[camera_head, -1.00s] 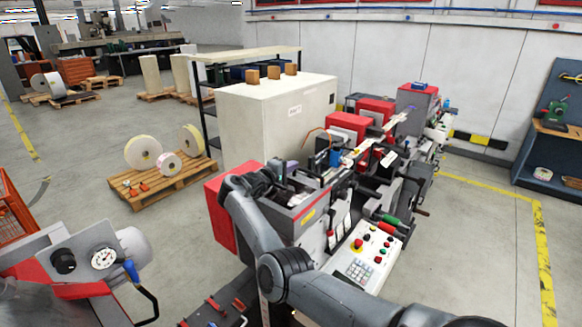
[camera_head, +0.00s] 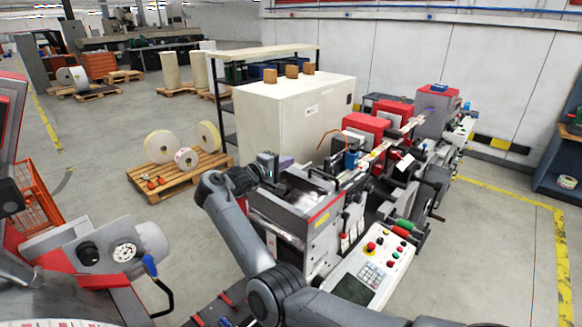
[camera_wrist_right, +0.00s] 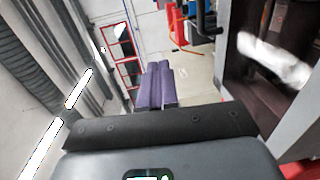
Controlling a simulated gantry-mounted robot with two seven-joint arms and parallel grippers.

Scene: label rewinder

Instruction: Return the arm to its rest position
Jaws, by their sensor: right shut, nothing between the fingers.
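Whether the gripper touches the machine cannot be told. My left gripper is not in view.
A control panel (camera_head: 370,263) with coloured buttons is close to the right of my arm. A pallet (camera_head: 165,186) with label rolls stands on the floor to the left. A machine with a gauge (camera_head: 124,252) is at the lower left. Open floor lies between.

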